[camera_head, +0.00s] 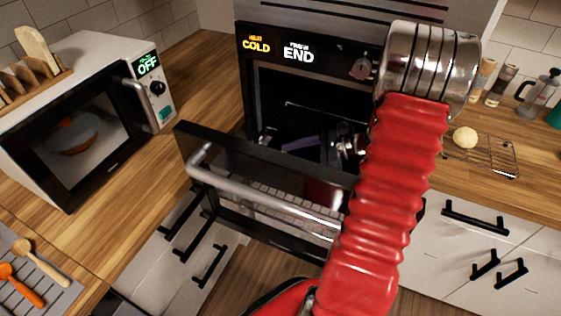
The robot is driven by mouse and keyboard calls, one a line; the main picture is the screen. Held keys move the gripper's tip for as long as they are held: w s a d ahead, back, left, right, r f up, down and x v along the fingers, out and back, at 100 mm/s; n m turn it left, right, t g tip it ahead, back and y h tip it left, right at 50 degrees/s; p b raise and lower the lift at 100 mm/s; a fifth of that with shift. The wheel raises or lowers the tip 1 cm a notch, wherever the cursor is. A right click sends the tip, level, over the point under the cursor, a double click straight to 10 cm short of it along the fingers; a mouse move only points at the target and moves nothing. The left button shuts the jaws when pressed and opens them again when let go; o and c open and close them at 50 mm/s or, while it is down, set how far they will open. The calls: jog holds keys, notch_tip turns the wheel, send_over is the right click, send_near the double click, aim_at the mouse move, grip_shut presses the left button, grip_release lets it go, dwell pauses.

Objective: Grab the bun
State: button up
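A pale round bun (465,137) sits on a wire rack (490,157) on the counter to the right of the oven. My red arm rises in front of the oven and hides part of its opening. Shiny metal parts (346,150) show at the arm's left edge, in front of or inside the oven opening. They look like part of my gripper, mostly hidden behind the arm. I cannot tell whether it is open or shut, or whether it holds anything. It is apart from the bun.
The oven door (265,185) hangs open towards me. The oven display reads COLD and END. A closed microwave (75,115) showing OFF stands left. Jars (500,85) and a metal pot (537,95) stand behind the rack.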

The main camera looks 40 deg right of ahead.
jog(key=shift+w+a+f, duration=0.3)
jog(key=shift+w+a, duration=0.1)
jog(key=shift+a, duration=0.1)
jog(key=shift+c, duration=0.5)
jog(key=c, duration=1)
